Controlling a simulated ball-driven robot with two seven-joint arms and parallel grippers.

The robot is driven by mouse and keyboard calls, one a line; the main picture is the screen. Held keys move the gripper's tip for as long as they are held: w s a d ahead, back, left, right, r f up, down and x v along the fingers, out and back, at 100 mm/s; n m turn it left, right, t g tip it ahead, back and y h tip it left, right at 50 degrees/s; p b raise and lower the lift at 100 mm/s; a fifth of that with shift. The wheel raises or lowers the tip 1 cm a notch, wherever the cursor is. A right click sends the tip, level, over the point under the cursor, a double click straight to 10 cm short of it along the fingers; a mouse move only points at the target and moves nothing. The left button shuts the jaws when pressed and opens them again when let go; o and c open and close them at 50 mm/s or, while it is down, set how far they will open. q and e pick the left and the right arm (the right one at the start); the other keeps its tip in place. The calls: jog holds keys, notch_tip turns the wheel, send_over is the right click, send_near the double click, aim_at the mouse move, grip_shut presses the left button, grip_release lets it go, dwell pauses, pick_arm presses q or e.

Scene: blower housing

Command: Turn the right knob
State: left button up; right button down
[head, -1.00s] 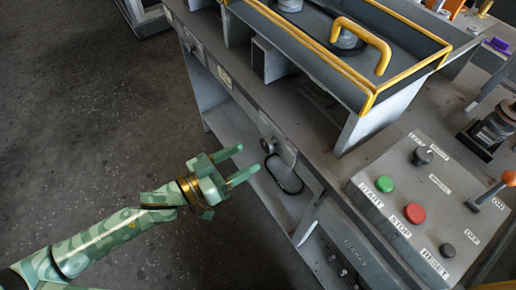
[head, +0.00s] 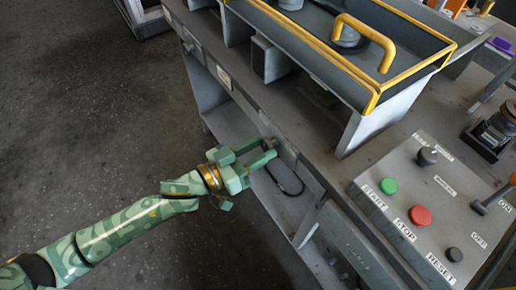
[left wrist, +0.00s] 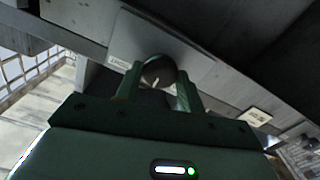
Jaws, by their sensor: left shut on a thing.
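A round dark metal knob (head: 270,143) sits on the front face of the grey bench, largely hidden by my gripper in the head view. The left wrist view shows the knob (left wrist: 158,72) between the two green fingers, with a small light mark on its face. My left gripper (head: 267,151) reaches the bench front from the left and is shut on the knob. The left wrist view shows the left gripper (left wrist: 157,90) with one finger on each side of the knob. My right gripper is not in view.
A control box (head: 424,222) with a green button (head: 388,186), a red button (head: 420,216), a black knob (head: 427,156) and a lever stands on the bench at right. A yellow-handled tray (head: 365,98) is above. Open floor (head: 90,120) lies at left.

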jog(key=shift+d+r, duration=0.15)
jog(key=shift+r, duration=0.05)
pick_arm(q)
jog(key=shift+r+m+p, duration=0.15)
jog(key=shift+m+p, duration=0.65)
jog(key=shift+m, duration=0.2)
jog(key=m+p, duration=0.2)
jog(key=m, duration=0.1)
jog(key=shift+m, duration=0.3)
jog(key=m, duration=0.3)
jog(key=shift+p, duration=0.4)
jog(key=shift+f+m, duration=0.2)
jog(key=shift+m, duration=1.4)
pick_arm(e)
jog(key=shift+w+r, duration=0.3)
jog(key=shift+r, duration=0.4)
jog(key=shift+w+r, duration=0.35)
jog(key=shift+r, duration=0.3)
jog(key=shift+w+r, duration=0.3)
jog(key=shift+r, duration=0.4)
pick_arm(q)
jog(key=o, duration=1)
jog(key=shift+c, duration=0.2)
